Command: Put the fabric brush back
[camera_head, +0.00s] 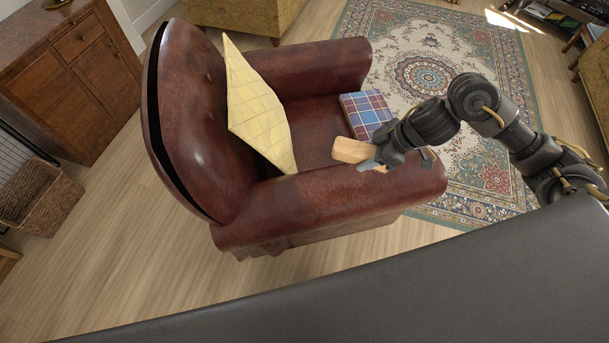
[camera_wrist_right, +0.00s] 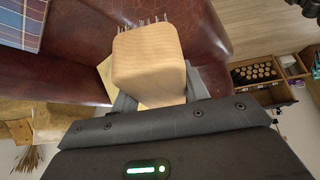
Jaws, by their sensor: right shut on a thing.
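The fabric brush (camera_head: 351,150) has a pale wooden body, and its thin pins show along the far edge in the right wrist view (camera_wrist_right: 148,62). My right gripper (camera_head: 373,160) is shut on the brush and holds it over the near arm of the brown leather armchair (camera_head: 320,192). In the right wrist view the gripper fingers (camera_wrist_right: 158,94) sit on either side of the wooden body. Whether the brush touches the leather cannot be told. My left gripper is not in view.
A yellow quilted cushion (camera_head: 258,110) leans on the armchair's backrest. A blue and red plaid folded cloth (camera_head: 366,112) lies on the seat. A patterned rug (camera_head: 420,75) lies beyond. A wooden cabinet (camera_head: 85,95) and wicker basket (camera_head: 42,197) stand left. Floor between is clear.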

